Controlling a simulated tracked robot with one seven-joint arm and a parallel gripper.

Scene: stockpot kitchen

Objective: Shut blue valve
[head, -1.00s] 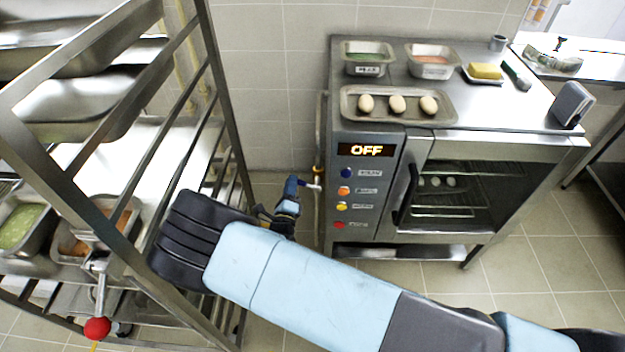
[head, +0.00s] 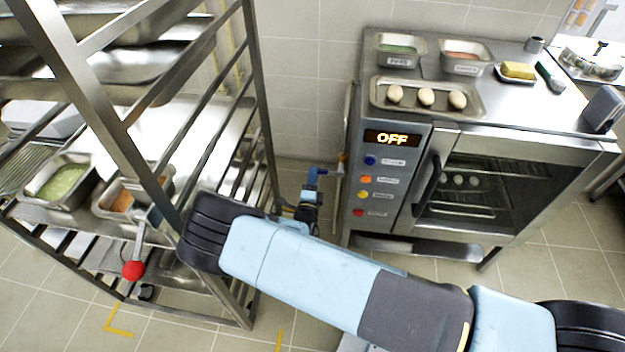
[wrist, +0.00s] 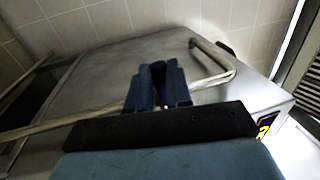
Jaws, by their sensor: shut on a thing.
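The blue valve is at the left side of the oven, on a thin pipe (head: 341,185) with a brass-coloured fitting. My gripper (head: 312,182) is beside this pipe in the head view, low in the gap between rack and oven. In the wrist view my gripper (wrist: 158,84) is shut on a dark blue piece, the blue valve's handle (wrist: 158,71), which shows between the fingertips. The fingers cover most of the handle, so its exact angle to the pipe cannot be told.
The oven (head: 400,225) stands right of my gripper, its display reading OFF. A metal rack (head: 262,120) with trays stands close on the left. A red-knobbed lever (head: 133,270) hangs at the rack. Tiled floor shows between them.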

